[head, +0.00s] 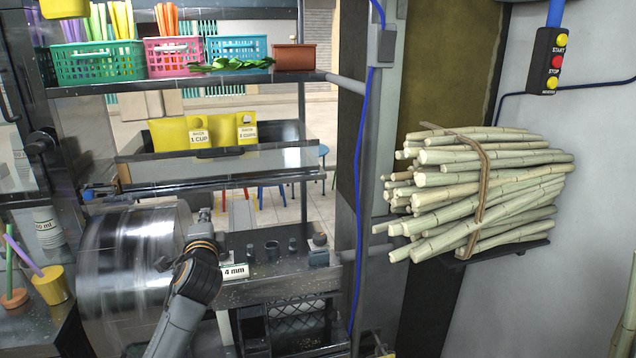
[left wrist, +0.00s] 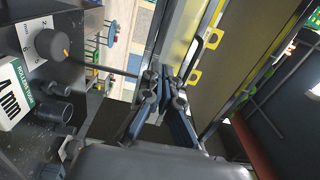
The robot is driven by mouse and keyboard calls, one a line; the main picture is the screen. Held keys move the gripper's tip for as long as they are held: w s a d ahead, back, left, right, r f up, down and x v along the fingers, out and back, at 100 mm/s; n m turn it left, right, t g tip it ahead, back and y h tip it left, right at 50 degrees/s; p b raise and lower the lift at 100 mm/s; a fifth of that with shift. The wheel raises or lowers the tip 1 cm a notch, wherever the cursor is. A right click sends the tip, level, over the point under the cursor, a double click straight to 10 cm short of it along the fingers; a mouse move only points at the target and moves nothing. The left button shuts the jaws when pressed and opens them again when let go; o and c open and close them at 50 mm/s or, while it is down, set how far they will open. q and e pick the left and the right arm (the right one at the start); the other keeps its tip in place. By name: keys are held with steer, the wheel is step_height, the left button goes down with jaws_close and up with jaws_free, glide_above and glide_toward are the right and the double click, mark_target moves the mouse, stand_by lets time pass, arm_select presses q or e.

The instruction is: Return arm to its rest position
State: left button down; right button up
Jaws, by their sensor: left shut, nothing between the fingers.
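My left arm (head: 178,315) comes in from the bottom of the head view and reaches up in front of the press. My left gripper (head: 205,215) is at its far end, beside the shiny metal drum (head: 135,262) and left of the dark control panel (head: 265,245). In the left wrist view the fingers of the left gripper (left wrist: 165,82) are together with nothing between them. A dial knob (left wrist: 50,45) and a "4 mm" label (left wrist: 14,100) show left of the fingers there. The label also shows in the head view (head: 234,271). My right gripper is in neither view.
A bundle of sugarcane (head: 480,190) sits on a wall bracket at right. A shelf (head: 190,84) with coloured baskets crosses the upper left. Yellow cup holders (head: 200,133) hang behind the panel. A start/stop box (head: 547,62) hangs upper right. Cups (head: 50,285) stand at lower left.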

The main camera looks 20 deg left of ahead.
arm_select(q)
steer(key=s+d+f+n+g+h, duration=0.2)
steer(key=s+d+f, duration=0.45)
steer(key=f, duration=0.35)
steer(key=s+d+f+n+g+h, duration=0.25)
steer(key=s+d+f, duration=0.35)
steer(key=f, duration=0.4)
steer(key=s+d+f+n+g+h, duration=0.2)
steer(key=s+d+f+g, duration=0.15)
steer(key=s, duration=0.55)
steer(key=s+d+f+n+g+h, duration=0.1)
steer(key=s+d+f+n+g, duration=0.2)
steer(key=s, duration=0.5)
steer(key=s+d+f+g+h, duration=0.15)
steer(key=s+d+f, duration=0.3)
steer(key=s, duration=0.45)
step_height(320, 180, down, 26)
steer(key=s, duration=0.2)
steer(key=s+a+f+g, duration=0.2)
steer(key=s+f, duration=1.2)
steer(key=s, duration=0.2)
steer(key=shift+f, duration=0.35)
steer(key=shift+a, duration=0.1)
